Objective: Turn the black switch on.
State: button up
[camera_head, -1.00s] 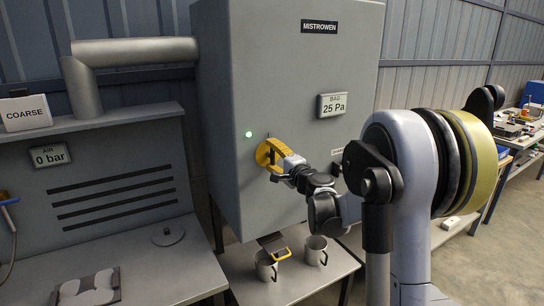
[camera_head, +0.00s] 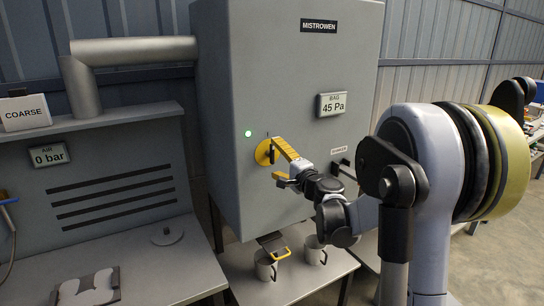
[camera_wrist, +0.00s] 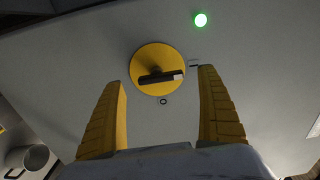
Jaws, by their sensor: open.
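The black switch is a dark bar handle (camera_wrist: 158,78) on a round yellow disc (camera_wrist: 158,62), mounted on the grey MISTROWEN cabinet. The disc also shows in the head view (camera_head: 263,152). In the wrist view the handle lies across the disc, and its pale tip points right, towards a small mark beside the disc. An "O" mark (camera_wrist: 163,101) sits below the disc. My gripper (camera_head: 276,158) is open in front of the switch, with a yellow finger on either side of the handle in the wrist view (camera_wrist: 161,78). The fingers appear clear of the handle.
A green light (camera_head: 248,133) glows on the grey cabinet (camera_head: 285,80). Mugs (camera_head: 265,266) stand on the bench below. A dark handle (camera_head: 343,168) sits right of my wrist.

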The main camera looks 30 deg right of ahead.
jog(key=s, duration=0.8)
jog(key=shift+s+d, duration=0.15)
jog(key=shift+s, duration=0.1)
jog(key=s+a+f+n+g+y, duration=0.1)
jog(key=s+a+f+n+g, duration=0.1)
jog(key=s+a+n, duration=0.35)
jog(key=s+a+f+n+g+y+b, duration=0.1)
jog(key=s+a+f+n+g, duration=0.15)
jog(key=a, duration=0.55)
jog(key=s+a+f+n+g+y, duration=0.1)
jog(key=s+a+n+g, duration=0.15)
jog(key=a, duration=0.45)
jog(key=s+f+n+g+h, duration=0.1)
jog(key=s+f+n+g, duration=0.1)
jog(key=s, duration=0.6)
jog(key=s+f+n+g+h+b, duration=0.1)
jog(key=s+f+n+g+h, duration=0.1)
jog(key=s+f+n, duration=0.3)
jog(key=s, duration=0.3)
jog(key=shift+s+a+h, duration=0.2)
jog(key=shift+s+h, duration=0.1)
